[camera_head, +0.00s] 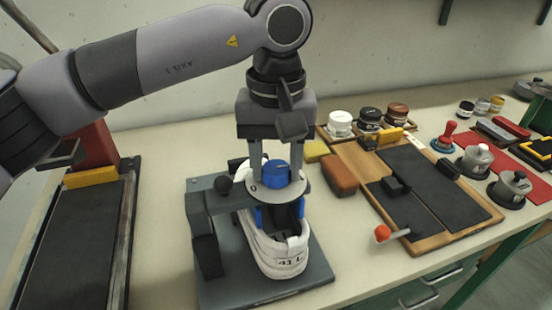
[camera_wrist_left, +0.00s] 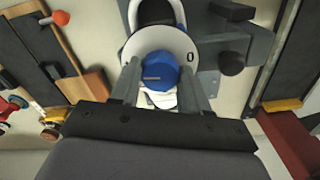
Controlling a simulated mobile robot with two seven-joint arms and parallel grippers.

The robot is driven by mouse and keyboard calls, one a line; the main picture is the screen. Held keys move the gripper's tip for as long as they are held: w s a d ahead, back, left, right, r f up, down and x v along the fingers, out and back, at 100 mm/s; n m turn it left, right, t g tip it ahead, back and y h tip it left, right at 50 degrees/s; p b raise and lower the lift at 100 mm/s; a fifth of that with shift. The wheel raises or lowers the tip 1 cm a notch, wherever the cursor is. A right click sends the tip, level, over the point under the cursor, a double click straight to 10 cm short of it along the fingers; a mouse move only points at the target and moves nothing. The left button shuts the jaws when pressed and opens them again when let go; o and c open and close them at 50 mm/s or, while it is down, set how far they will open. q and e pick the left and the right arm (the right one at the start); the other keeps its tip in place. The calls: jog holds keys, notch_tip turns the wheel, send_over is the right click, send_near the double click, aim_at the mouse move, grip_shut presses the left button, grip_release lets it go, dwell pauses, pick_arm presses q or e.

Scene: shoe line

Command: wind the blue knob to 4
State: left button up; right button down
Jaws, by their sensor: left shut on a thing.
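The blue knob (camera_head: 276,173) sits on a round pale dial plate (camera_head: 290,190) on the grey press-like stand above a white shoe (camera_head: 275,252). In the left wrist view the knob (camera_wrist_left: 158,71) shows a short pale pointer line on its top, directed to the left. A "0" shows on the plate's right side; the 4 cannot be made out. My left gripper (camera_head: 276,170) points down from above, its fingers on both sides of the knob, shut on it. My right gripper is not in view.
A black ball handle (camera_head: 223,184) stands left of the dial. A wooden board (camera_head: 430,240) with dark pads and an orange-tipped lever lies to the right, with jars (camera_head: 340,124) behind. A dark belt-like panel (camera_head: 70,250) lies at the left.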

aim_at(276, 168)
pick_arm(q)
jog(key=shift+r, duration=0.1)
dwell(0.4)
jog(key=o, duration=1.1)
jog(key=shift+c, duration=0.2)
jog(key=shift+r, duration=3.55)
